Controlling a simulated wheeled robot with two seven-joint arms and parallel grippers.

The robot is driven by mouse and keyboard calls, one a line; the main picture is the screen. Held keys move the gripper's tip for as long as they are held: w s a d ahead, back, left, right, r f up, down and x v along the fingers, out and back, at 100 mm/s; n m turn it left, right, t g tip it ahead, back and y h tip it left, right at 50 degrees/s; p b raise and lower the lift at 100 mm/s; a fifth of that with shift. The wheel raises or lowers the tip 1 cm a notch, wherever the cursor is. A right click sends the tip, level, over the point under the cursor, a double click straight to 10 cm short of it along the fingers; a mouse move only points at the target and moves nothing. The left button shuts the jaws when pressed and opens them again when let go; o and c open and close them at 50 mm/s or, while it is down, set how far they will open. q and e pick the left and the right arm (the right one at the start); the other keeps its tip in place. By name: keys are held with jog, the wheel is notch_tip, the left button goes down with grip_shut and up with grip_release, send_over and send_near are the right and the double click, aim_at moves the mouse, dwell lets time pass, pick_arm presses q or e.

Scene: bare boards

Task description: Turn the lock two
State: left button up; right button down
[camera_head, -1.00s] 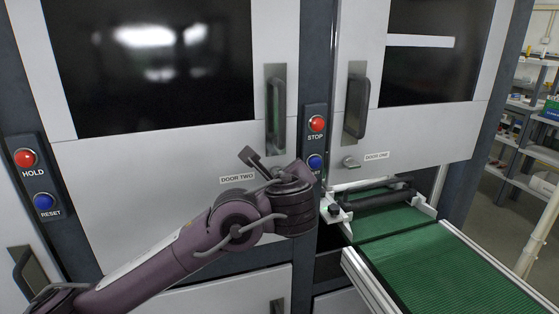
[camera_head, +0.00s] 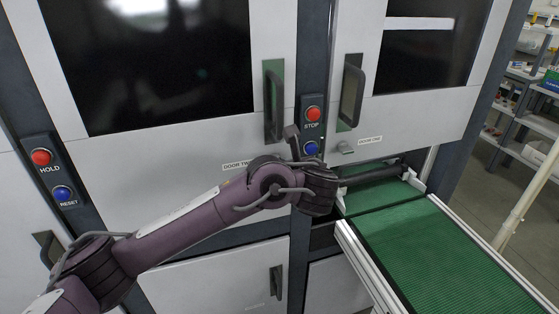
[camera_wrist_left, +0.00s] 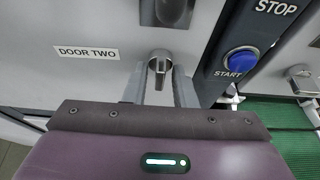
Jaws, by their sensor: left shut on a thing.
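Lock two is a small metal turn-knob (camera_wrist_left: 160,65) on the pale door panel, right of the "DOOR TWO" label (camera_wrist_left: 87,53) in the left wrist view. Its lever points down toward my wrist. My left gripper (camera_wrist_left: 160,88) has a finger on each side of the lever and is shut on it. In the head view my left gripper (camera_head: 292,142) reaches the lower right corner of door two (camera_head: 190,145), and my arm and wrist hide the lock there. My right gripper is in neither view.
A dark door handle (camera_head: 274,100) rises just above my gripper. The red STOP button (camera_head: 313,114) and the blue START button (camera_wrist_left: 241,60) are close on its right. Door one's lock (camera_head: 346,147) and a green conveyor (camera_head: 440,250) lie further right.

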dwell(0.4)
pick_arm(q)
jog(key=o, duration=0.7)
jog(key=shift+c, duration=0.2)
jog(key=b+v, duration=0.1)
jog(key=v, duration=0.6)
jog(key=shift+s+d+r, duration=0.15)
jog(key=shift+s, duration=0.15)
